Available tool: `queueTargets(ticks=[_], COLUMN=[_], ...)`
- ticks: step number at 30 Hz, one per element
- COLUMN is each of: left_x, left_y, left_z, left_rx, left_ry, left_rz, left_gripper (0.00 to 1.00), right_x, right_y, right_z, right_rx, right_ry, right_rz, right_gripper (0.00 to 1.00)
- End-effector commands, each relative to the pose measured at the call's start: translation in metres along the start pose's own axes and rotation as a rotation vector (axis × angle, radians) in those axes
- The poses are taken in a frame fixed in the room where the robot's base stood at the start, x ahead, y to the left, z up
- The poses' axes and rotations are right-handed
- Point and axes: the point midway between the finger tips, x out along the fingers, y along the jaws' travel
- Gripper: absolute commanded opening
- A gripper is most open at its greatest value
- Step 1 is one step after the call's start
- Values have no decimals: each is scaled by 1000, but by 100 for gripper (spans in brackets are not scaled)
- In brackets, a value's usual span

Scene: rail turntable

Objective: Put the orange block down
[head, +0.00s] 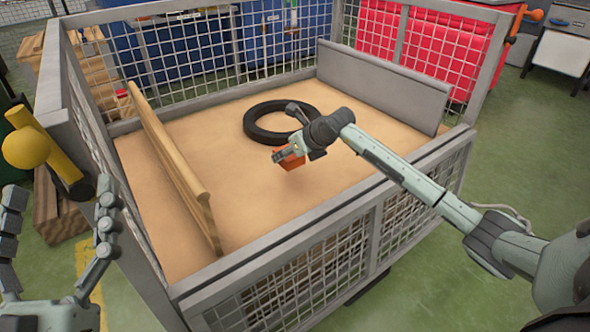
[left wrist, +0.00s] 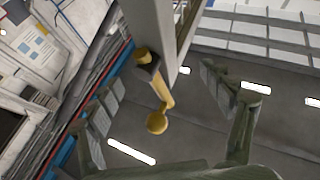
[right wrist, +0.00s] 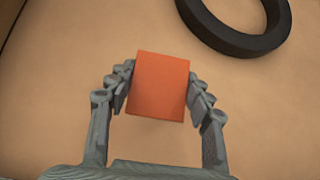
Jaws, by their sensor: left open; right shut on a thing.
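The orange block (right wrist: 158,88) sits between the fingers of my right gripper (right wrist: 160,90) in the right wrist view, with a finger against each side. In the head view the block (head: 291,161) shows below the right gripper (head: 290,150), over the tan floor of a mesh-walled crate (head: 270,296). I cannot tell exactly how high the block is above that floor. My left gripper (head: 55,250) is open and empty at the lower left of the head view, outside the crate. It also shows open in the left wrist view (left wrist: 165,95).
A black ring (head: 254,133) lies on the crate floor just behind the block. A wooden board (head: 170,160) stands along the left side, and a grey panel (head: 380,88) stands at the back right. The floor in front of the block is clear. A yellow knob (head: 25,148) is near my left gripper.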

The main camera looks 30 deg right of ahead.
Motion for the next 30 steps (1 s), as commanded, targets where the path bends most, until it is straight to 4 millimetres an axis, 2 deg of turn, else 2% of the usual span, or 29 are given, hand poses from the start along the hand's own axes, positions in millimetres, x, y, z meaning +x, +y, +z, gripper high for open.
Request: queueTargets(ticks=[2, 8, 15, 29, 30], left_x=[0, 0, -1, -2, -1], left_y=[0, 0, -3, -3, -3], left_z=[0, -1, -13, -20, -22], left_rx=[0, 1, 7, 8, 9], left_ry=[6, 15, 96, 142, 146], left_rz=[0, -1, -3, -3, -3], left_gripper=[80, 80, 80, 80, 80], right_x=[-3, -4, 20, 25, 25], right_y=[-4, -7, -6, -7, -6], right_z=[-14, -26, -50, -55, -54], right_rx=[0, 0, 1, -1, -1], right_ry=[1, -1, 0, -2, -1], right_rz=[-1, 0, 2, 1, 1], right_gripper=[21, 21, 21, 21, 55])
